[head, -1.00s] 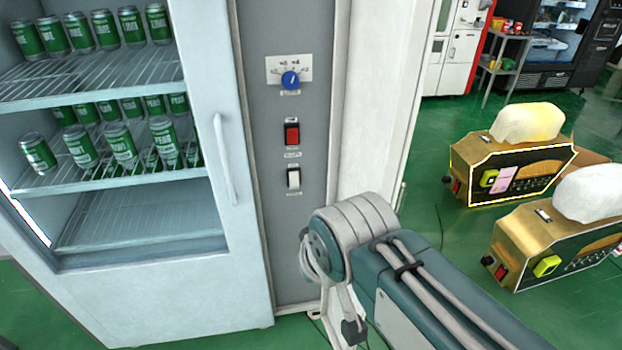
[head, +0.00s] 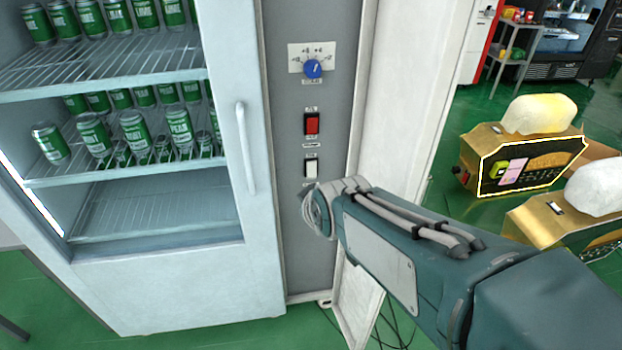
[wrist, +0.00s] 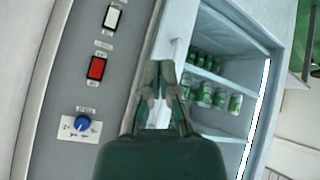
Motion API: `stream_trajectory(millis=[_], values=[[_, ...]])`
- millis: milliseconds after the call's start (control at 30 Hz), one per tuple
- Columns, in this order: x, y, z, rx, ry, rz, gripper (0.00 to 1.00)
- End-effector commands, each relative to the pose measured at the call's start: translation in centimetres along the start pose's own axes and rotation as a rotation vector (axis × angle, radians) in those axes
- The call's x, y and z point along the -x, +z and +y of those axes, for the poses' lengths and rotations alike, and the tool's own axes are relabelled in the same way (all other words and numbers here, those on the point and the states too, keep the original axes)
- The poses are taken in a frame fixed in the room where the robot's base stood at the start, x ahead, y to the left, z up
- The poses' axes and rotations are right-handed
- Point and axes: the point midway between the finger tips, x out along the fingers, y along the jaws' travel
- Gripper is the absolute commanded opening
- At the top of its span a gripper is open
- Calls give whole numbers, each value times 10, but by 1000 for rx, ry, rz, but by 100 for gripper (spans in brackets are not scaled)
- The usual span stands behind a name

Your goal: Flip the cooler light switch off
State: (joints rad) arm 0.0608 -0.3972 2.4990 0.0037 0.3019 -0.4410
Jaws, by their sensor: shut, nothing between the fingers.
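The grey control panel (head: 290,225) stands right of the cooler door. It holds a red rocker switch (head: 312,123) and, below it, a white rocker switch (head: 311,167); their labels are too small to read. My gripper (wrist: 160,68) is shut and empty, in front of the door edge, to the right of both switches there. In the head view my arm hides the fingers. The cooler's light strip (head: 38,213) glows.
A blue knob (head: 313,68) sits above the red switch. The cooler door handle (head: 245,148) juts out left of the panel. Green cans (head: 137,131) fill the upper shelves. Gold machines (head: 521,157) stand on the floor at the right.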

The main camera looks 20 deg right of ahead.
Motion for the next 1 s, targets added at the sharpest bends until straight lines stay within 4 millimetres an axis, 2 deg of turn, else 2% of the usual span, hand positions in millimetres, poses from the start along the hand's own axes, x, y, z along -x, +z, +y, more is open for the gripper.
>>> stream_trajectory(millis=[33, 200, 367, 500, 700, 833, 1000], values=[[-20, -1, 6, 51, 19, 18, 0], [-74, -11, 24, 269, 114, 117, 0], [-118, -9, 39, 476, 229, 189, 0], [-151, 0, 49, 654, 346, 231, 0], [-184, 22, 59, 884, 522, 256, 0], [-193, 32, 61, 977, 606, 258, 0], [-194, 36, 62, 1022, 651, 258, 0]])
